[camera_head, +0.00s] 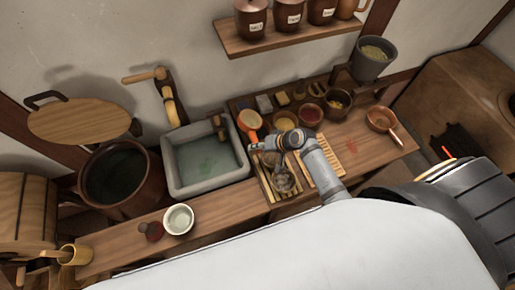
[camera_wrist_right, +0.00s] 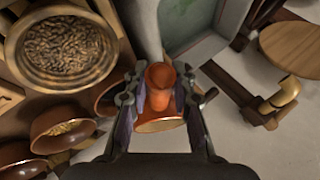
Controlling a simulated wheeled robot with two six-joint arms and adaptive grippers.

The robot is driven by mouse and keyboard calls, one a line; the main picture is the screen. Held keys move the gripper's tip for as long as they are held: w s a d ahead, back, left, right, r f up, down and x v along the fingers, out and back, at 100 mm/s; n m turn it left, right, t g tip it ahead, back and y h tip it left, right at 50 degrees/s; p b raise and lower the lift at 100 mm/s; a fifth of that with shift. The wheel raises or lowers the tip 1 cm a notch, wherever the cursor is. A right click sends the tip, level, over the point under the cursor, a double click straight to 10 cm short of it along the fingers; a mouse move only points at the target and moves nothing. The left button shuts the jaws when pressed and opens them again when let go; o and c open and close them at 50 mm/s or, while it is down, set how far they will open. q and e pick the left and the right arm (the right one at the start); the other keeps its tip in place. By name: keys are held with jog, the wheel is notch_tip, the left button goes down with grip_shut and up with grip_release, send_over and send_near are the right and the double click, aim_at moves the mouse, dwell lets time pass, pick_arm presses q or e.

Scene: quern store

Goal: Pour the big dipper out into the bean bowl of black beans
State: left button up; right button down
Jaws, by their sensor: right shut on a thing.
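In the right wrist view the dipper (camera_wrist_right: 160,103) stands between the two fingers of that gripper (camera_wrist_right: 158,98). My left gripper is not in view.
The stone sink (camera_head: 203,190) is left of the right gripper. Small bowls (camera_wrist_right: 60,126) of other contents stand close to the dipper. A copper pan (camera_head: 380,119) is at the right, a pale bowl (camera_head: 179,219) at the counter's near left. The wall shelf (camera_head: 285,40) holds jars.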

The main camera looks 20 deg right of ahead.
jog(key=shift+d+r+m+t+y+b, duration=0.25)
jog(key=shift+y+b, duration=0.6)
jog(key=shift+b, duration=0.7)
jog(key=shift+d+r+m+t+y+b, duration=0.2)
jog(key=shift+y+b, duration=0.65)
jog(key=shift+b, duration=0.7)
jog(key=shift+d+r+m+t+y+b, duration=0.15)
jog(key=shift+m+t+y+b, duration=0.15)
jog(key=shift+y+b, duration=0.9)
jog(key=shift+d+r+m+t+y+b, duration=0.2)
jog(key=shift+y+b, duration=0.3)
jog(key=shift+b, duration=1.4)
jog(key=shift+s+d+r+m+t+y+b, duration=0.15)
jog(key=shift+m+t+y+b, duration=0.35)
jog(key=shift+y+b, duration=1.25)
